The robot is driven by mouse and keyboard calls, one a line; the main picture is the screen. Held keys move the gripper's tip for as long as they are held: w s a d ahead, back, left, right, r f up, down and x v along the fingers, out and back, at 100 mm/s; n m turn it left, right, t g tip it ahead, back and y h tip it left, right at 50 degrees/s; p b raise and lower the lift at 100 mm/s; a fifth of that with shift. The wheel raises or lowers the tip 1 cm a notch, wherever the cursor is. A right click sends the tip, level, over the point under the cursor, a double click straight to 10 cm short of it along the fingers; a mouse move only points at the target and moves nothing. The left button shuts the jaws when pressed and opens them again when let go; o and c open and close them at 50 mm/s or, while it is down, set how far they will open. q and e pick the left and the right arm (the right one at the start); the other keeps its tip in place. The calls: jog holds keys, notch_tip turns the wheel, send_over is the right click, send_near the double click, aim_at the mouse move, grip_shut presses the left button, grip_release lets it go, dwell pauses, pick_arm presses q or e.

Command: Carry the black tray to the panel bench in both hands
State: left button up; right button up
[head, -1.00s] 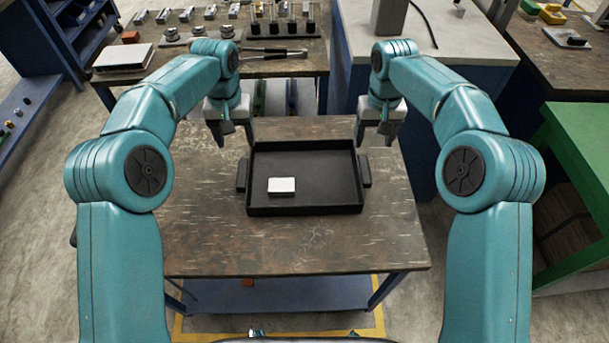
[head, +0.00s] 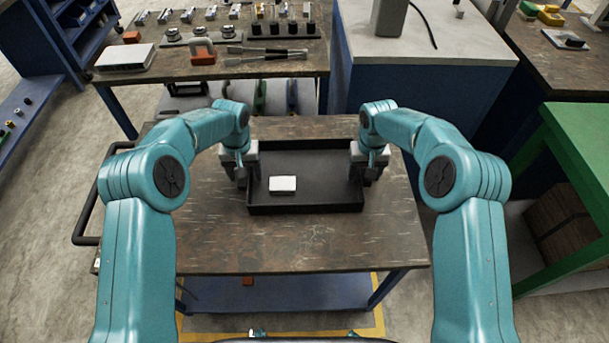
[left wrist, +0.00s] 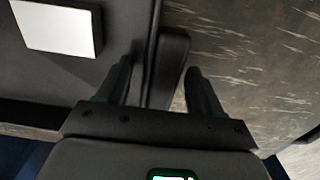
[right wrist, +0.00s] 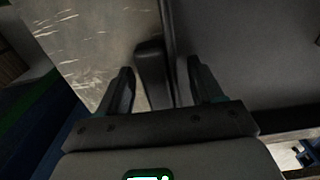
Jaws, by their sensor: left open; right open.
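The black tray (head: 305,200) lies flat on a worn dark table, with a white block (head: 283,184) inside its left part. My left gripper (head: 240,178) is at the tray's left handle. In the left wrist view its open fingers (left wrist: 157,85) stand on either side of the handle (left wrist: 168,70). My right gripper (head: 369,176) is at the tray's right handle. In the right wrist view its open fingers (right wrist: 162,85) stand on either side of that handle (right wrist: 152,72). The grippers hide both handles in the head view.
The tray's table (head: 300,245) is clear in front. Behind it is a workbench (head: 270,67) with tools and small parts. A grey-topped blue cabinet (head: 440,50) stands at the back right, a green table (head: 580,140) at the right. A dark rail (head: 85,215) is at the table's left.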

pick_arm(q)
jog(key=shift+s+r, duration=0.1)
jog(key=shift+s, duration=0.1)
pick_arm(e)
jog(key=shift+s+r, duration=0.15)
jog(key=shift+r, duration=0.05)
pick_arm(q)
jog(key=shift+w, duration=0.2)
jog(key=c, duration=0.9)
pick_arm(e)
jog(key=shift+w+f, duration=0.15)
jog(key=shift+w, duration=0.05)
jog(key=c, duration=0.9)
pick_arm(q)
grip_shut()
pick_arm(e)
grip_shut()
pick_arm(q)
jog(key=shift+r, duration=0.1)
pick_arm(e)
jog(key=shift+r, duration=0.2)
